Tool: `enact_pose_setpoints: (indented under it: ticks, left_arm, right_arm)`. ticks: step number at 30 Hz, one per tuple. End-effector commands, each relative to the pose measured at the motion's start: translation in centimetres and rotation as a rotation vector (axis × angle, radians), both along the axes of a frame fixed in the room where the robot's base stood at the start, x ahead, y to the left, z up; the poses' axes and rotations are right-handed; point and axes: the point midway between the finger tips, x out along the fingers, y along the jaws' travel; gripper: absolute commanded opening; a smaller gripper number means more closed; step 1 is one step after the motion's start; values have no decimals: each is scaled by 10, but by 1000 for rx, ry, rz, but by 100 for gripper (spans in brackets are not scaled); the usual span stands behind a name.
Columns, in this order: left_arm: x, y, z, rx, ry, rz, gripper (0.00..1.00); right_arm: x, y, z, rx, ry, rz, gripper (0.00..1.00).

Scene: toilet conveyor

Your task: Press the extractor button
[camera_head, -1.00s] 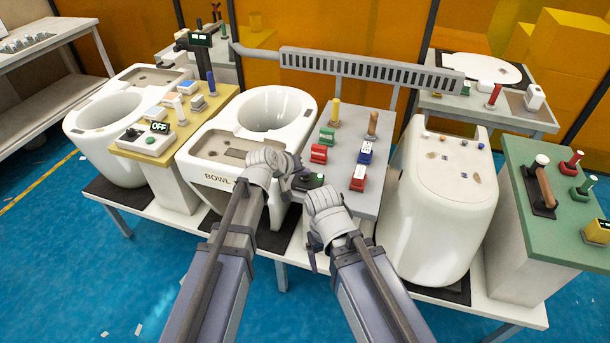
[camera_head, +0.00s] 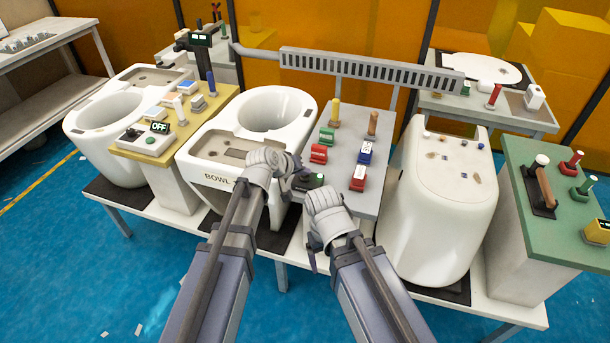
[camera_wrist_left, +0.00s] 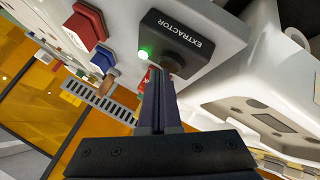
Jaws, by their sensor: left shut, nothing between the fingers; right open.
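The extractor unit is a dark box lettered EXTRACTOR (camera_wrist_left: 183,35) on a grey panel, with a lit green lamp (camera_wrist_left: 144,54) and a dark round button (camera_wrist_left: 171,66) at its edge. In the head view the unit (camera_head: 317,181) sits at the panel's near left corner, partly hidden by my left gripper (camera_head: 302,178). My left gripper is shut and empty. In the left wrist view its fingertips (camera_wrist_left: 159,76) overlap the button's lower edge; I cannot tell whether they touch it. My right gripper (camera_head: 313,245) is open and empty, low in front of the table edge.
On the same grey panel (camera_head: 344,140) stand red, green and blue switches and yellow and brown levers. A white bowl unit (camera_head: 210,178) is close on the left and a white tank (camera_head: 440,215) on the right. A green panel (camera_head: 535,220) lies further right.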

Motion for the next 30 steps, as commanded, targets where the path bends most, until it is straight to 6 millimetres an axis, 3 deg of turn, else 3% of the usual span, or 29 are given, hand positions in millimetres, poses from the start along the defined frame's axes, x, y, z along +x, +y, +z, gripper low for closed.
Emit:
enact_pose_setpoints:
  ticks: [15, 30]
  left_arm:
    - [0, 0, -10, 0, 1, -1, 0]
    - [-1, 0, -3, 1, 2, -2, 0]
  right_arm:
    - [0, 0, -10, 0, 0, 0, 86]
    - [0, 0, -3, 0, 0, 0, 86]
